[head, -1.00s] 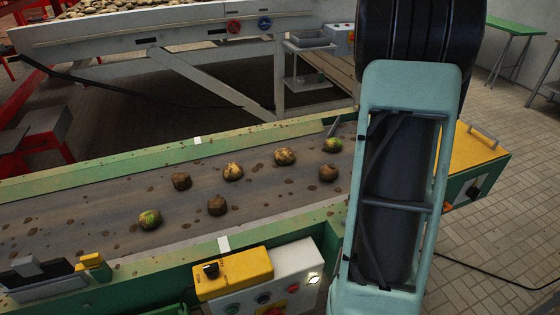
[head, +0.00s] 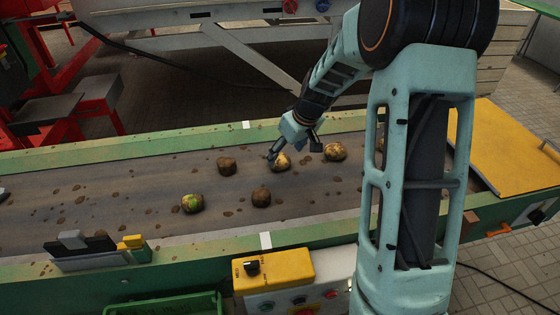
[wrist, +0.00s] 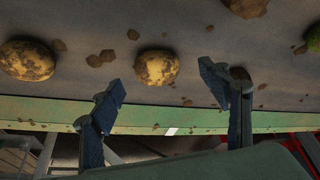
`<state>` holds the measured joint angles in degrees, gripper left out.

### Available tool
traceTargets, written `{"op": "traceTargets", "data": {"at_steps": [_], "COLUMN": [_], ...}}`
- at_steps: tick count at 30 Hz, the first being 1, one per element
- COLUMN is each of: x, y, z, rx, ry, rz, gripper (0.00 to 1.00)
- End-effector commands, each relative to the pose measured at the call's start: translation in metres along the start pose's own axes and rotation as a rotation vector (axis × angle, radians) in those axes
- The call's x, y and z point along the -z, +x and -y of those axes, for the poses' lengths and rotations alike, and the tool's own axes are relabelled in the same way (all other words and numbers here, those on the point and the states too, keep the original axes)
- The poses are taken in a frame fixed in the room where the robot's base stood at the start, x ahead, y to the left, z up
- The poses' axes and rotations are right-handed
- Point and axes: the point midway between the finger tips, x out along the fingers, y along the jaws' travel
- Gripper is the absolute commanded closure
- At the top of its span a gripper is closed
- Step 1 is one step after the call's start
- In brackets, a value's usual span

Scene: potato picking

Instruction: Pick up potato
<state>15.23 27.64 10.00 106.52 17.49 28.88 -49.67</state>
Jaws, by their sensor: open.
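A yellow potato with brown dirt patches (head: 282,163) lies on the belt. In the wrist view the same potato (wrist: 157,67) shows between and just beyond my two fingertips. My gripper (head: 294,152) is open and empty, pointing down close to this potato; in the wrist view (wrist: 162,84) its blue fingers are spread wide. Another yellow potato (head: 335,151) lies to the right. A brown lump (head: 227,166) lies to the left, another brown lump (head: 261,197) nearer the front, and a green-patched potato (head: 192,203) at front left.
The dark conveyor belt (head: 110,195) carries scattered dirt bits between green side rails. A yellow control box (head: 273,270) stands at the front edge, with a green crate (head: 165,305) below left. A yellow panel (head: 505,150) is at the right end. The left belt is mostly clear.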

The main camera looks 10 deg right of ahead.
Motion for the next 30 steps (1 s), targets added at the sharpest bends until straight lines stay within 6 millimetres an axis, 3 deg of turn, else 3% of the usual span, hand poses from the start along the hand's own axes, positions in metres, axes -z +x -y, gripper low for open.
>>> {"op": "traceTargets", "data": {"at_steps": [8, 18, 28, 30], "x": [0.001, 0.006, 0.005, 0.005], "y": [0.018, 0.057, 0.063, 0.063], "z": [-0.002, -0.006, -0.006, -0.006], "rx": [-0.001, -0.001, -0.002, -0.002], "ry": [0.001, 0.001, 0.001, 0.001], "rz": [0.001, 0.000, -0.001, -0.001], "gripper": [0.30, 0.30, 0.30, 0.38]}}
